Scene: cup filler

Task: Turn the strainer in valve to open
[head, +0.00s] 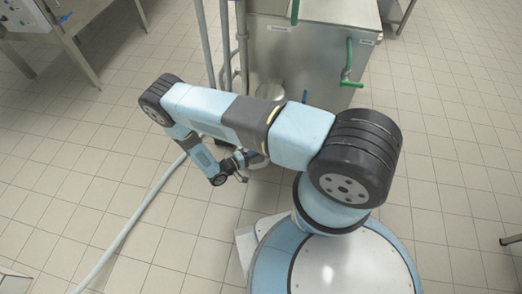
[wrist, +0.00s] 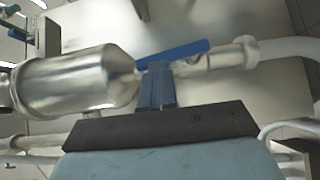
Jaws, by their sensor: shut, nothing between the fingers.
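A blue valve lever (wrist: 185,50) lies slightly tilted across the wrist view, over a metal pipe fitting beside a shiny metal strainer body (wrist: 75,82). The lever's right end is the higher one in that picture. My gripper (wrist: 157,72) is shut and empty. Its fingertips are just below the lever's left part in the picture; I cannot tell whether they touch it. In the head view a blue lever (head: 305,97) and the metal cylinder (head: 269,91) show behind my arm, and my gripper (head: 242,164) is small, low and partly hidden.
A hose (head: 130,222) runs across the tiled floor. A steel table (head: 70,35) is at the upper left. The floor at right is mostly clear.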

